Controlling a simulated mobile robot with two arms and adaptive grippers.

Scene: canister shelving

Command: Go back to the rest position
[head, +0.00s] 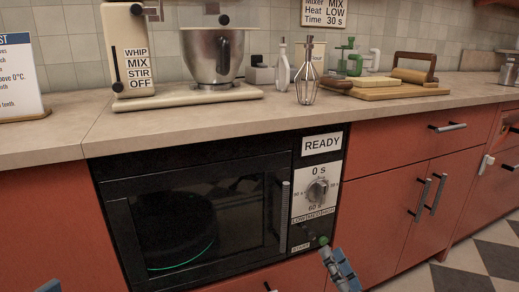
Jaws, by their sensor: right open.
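My right gripper (331,256) reaches up from the bottom edge, right of centre, in front of the lower right part of the black microwave (115,187). It is open and nothing shows in it. Its tip overlaps the area just below the microwave's control panel (318,190); I cannot tell whether it touches. Only a small blue piece (48,286), seemingly of my left gripper, shows at the bottom left edge, and its jaws are out of frame.
The microwave door is shut, with a dark round shape behind the glass. A mixer (137,50) with a steel bowl (213,55), a whisk (307,78) and a wooden board (400,91) stand on the counter (55,140). Red cabinets (385,220) flank the microwave; checkered floor (490,265) is free at right.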

